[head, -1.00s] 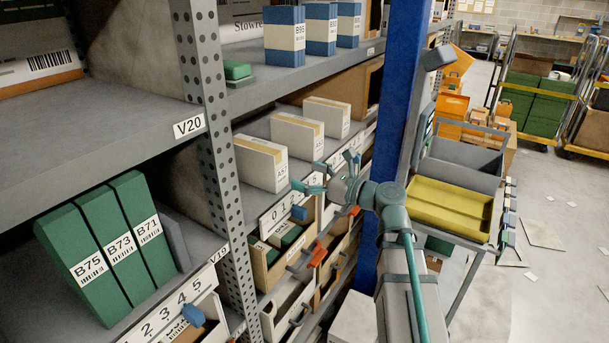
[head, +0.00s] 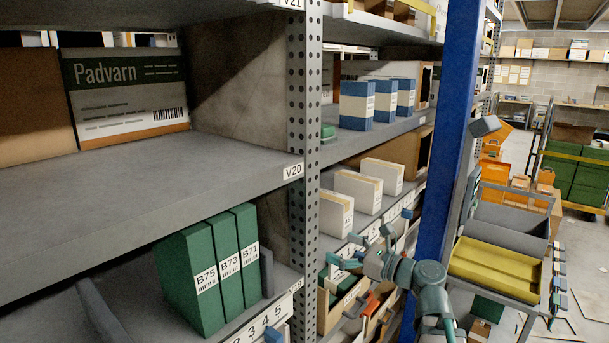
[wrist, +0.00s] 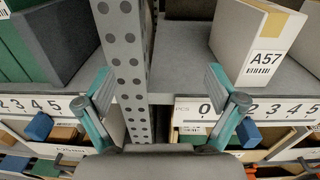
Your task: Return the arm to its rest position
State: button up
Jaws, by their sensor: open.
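My gripper (head: 346,252) is open and empty in the head view, in front of the rack by the lower drawers. In the wrist view its two teal fingers (wrist: 158,82) stand wide apart, with a perforated rack post (wrist: 125,55) between and beyond them. A white box marked A57 (wrist: 262,45) stands on the shelf beyond the right finger. Nothing is between the fingers. Contact with the rack is not visible.
Green boxes B75, B73 and B71 (head: 227,262) stand on the left shelf. Blue-and-white boxes (head: 357,106) stand above. A blue post (head: 449,130) rises close behind my arm. A cart with a yellow tray (head: 497,268) is at right, with open floor (head: 580,290) beyond.

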jog(key=s+d+f+n+g+h, duration=0.2)
jog(key=s+f+n+g+h, duration=0.3)
jog(key=f, duration=0.9)
jog(key=s+d+f+n+g+h, duration=0.15)
jog(key=f+n, duration=0.55)
jog(key=f, duration=0.7)
jog(key=s+d+f+n+g+h, duration=0.15)
jog(key=s+f+n+h, duration=0.35)
jog(key=f, duration=0.9)
jog(key=s+d+f+n+g+h, duration=0.1)
jog(key=s+f+n+g, duration=0.1)
jog(key=s+f, duration=0.6)
jog(key=s+d+f+n+g, duration=0.1)
jog(key=s+f+n+g, duration=0.2)
jog(key=s+f, duration=0.5)
jog(key=s+d+f+n+g+h+b, duration=0.1)
jog(key=s+f+n+g, duration=0.2)
jog(key=s+f, duration=0.5)
jog(key=s+g, duration=0.1)
jog(key=s, duration=0.9)
jog(key=shift+s+f+g+h, duration=0.3)
jog(key=shift+f+g+h, duration=0.05)
jog(key=shift+f+g, duration=0.05)
